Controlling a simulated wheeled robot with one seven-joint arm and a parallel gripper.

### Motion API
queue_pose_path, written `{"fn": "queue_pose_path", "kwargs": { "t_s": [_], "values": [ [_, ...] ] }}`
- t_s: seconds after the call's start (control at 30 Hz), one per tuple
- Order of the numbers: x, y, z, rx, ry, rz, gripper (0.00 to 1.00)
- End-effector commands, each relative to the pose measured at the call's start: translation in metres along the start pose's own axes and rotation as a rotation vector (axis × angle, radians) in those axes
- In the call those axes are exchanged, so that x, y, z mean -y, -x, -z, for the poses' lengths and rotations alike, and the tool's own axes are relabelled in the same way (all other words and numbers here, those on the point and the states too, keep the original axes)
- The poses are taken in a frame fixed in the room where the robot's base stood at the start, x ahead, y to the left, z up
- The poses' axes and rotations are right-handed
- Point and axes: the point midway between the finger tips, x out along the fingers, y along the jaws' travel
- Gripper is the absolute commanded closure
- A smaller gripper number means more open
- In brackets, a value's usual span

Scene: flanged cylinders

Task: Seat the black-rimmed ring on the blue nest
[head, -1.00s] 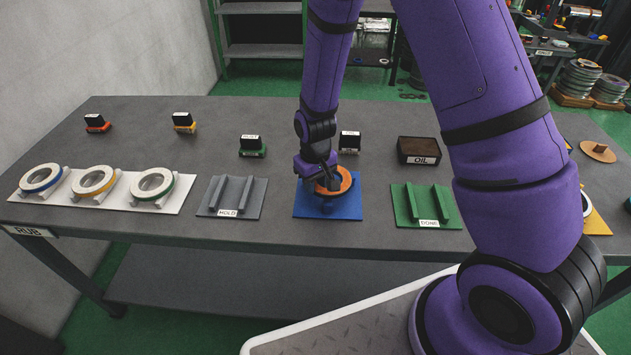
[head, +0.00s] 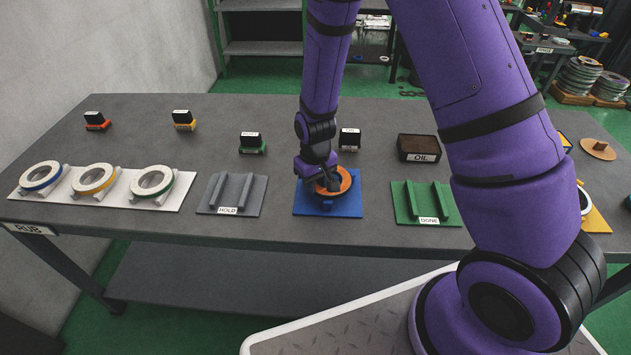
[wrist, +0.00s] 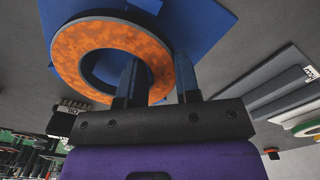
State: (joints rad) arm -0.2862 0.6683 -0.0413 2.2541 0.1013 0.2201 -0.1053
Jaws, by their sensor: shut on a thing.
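The ring in my gripper has a mottled orange face and a dark outer edge; it shows in the head view (head: 345,180) and in the wrist view (wrist: 76,48). My gripper (head: 328,182) is shut on one side of its band, with one finger inside the hole and one outside, as the wrist view (wrist: 159,78) shows. The ring is over the blue nest (head: 345,208), whose blue plate also shows in the wrist view (wrist: 207,30). Its supports are mostly hidden beneath the ring. I cannot tell whether ring and nest touch.
A grey HOLD nest (head: 232,194) stands empty to the left, a green DONE nest (head: 425,203) empty to the right. A white rack (head: 118,196) holds three rings. Stamps and an OIL box (head: 418,148) stand behind. My arm partly hides a yellow plate (head: 597,219).

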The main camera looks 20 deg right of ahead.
Motion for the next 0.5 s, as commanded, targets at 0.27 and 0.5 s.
{"fn": "queue_pose_path", "kwargs": {
  "t_s": [0.27, 0.5],
  "values": [
    [0.0, -0.0001, 0.0002, -0.001, 0.0, 0.0, 0.4],
    [0.0001, 0.0018, -0.0001, 0.001, 0.0, 0.0, 0.4]
  ]
}}
